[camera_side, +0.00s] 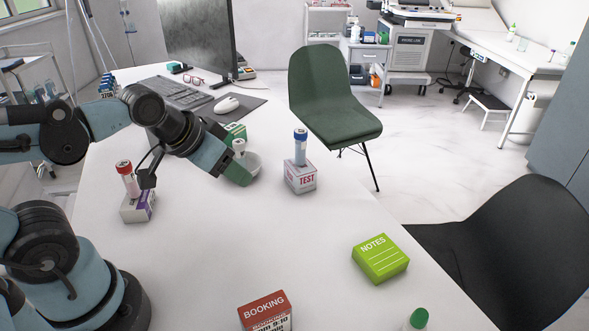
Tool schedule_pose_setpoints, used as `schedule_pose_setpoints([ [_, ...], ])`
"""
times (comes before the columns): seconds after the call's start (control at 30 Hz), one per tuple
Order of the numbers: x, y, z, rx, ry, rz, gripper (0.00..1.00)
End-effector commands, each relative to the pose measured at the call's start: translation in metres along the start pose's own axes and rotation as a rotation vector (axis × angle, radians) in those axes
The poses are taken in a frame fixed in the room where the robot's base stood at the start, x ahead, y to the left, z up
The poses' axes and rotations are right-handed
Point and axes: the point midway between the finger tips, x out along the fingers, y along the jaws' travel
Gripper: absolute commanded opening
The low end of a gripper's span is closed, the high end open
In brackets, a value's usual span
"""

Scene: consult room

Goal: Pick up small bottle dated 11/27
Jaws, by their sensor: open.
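A red-capped tube (128,180) stands upright in a white and purple box (138,208) left of the gripper. A blue-capped tube (300,148) stands upright in a white box marked TEST (300,179) to its right. A green-capped bottle (418,319) is cut off at the bottom edge. I cannot read any date on the bottles.
A green notes block (380,259) and a red and white BOOKING box (265,311) lie towards the front of the white table. A monitor (200,35), keyboard (180,93) and mouse (227,105) are behind. The table's middle is clear. Chairs stand at its right edge.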

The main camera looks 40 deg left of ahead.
Motion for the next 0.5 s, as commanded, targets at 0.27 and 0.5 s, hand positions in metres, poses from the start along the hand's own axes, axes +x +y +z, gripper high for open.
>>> schedule_pose_setpoints([
  [0.27,0.001,0.003,-0.001,-0.018,0.001,0.009,0.51],
  [0.5,0.019,0.052,-0.016,-0.378,-0.019,0.176,0.51],
])
